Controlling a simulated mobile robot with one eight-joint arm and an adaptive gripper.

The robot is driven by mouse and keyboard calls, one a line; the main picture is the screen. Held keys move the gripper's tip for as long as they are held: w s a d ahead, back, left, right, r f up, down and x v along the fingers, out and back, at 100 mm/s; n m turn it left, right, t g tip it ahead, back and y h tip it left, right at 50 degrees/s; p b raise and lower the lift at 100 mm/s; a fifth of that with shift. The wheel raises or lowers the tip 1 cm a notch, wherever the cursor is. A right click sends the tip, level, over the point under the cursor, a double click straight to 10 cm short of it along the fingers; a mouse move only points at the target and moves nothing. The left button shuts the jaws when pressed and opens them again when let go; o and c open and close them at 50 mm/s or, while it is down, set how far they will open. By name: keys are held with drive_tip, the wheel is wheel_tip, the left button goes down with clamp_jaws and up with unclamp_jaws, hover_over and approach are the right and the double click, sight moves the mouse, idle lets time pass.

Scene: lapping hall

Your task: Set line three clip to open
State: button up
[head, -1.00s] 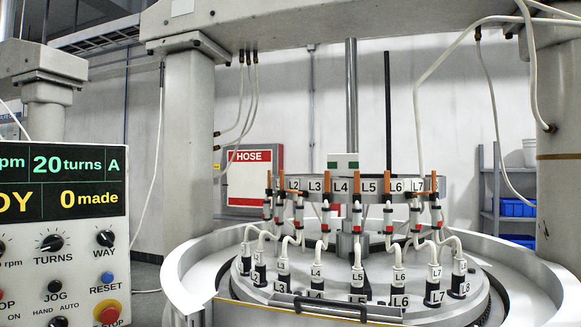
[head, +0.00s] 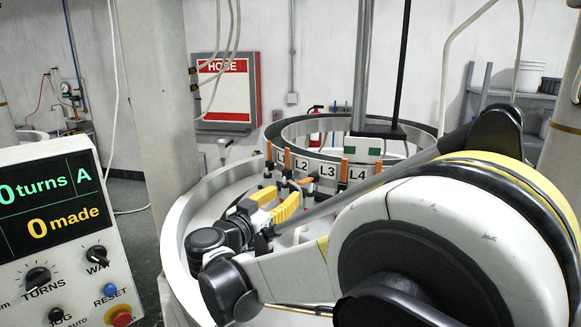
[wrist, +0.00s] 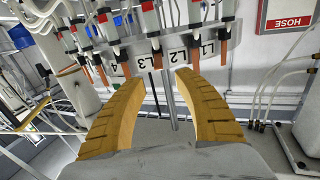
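My gripper (head: 281,200) is by the left part of the ring of labelled clips in the head view. In the wrist view (wrist: 158,82) its two yellow fingers stand apart with nothing between them. The L3 label (head: 327,171) is on the ring's front in the head view; it shows beyond the fingertips in the wrist view (wrist: 131,69). Orange-ended clips flank it there, one to the right (wrist: 156,46) and one to the left (wrist: 101,75). Which belongs to line three I cannot tell, nor its setting. My arm hides the lower clips and hoses in the head view.
Neighbouring clips and thin white hoses crowd close around the ring. A round metal basin rim (head: 178,225) circles below. A control panel (head: 60,240) stands at the left, a pillar (head: 150,110) behind it.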

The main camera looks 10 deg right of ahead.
sight(304, 180)
drive_tip(key=p+x, duration=0.1)
drive_tip(key=x, duration=0.9)
drive_tip(key=shift+d, duration=0.25)
clamp_jaws()
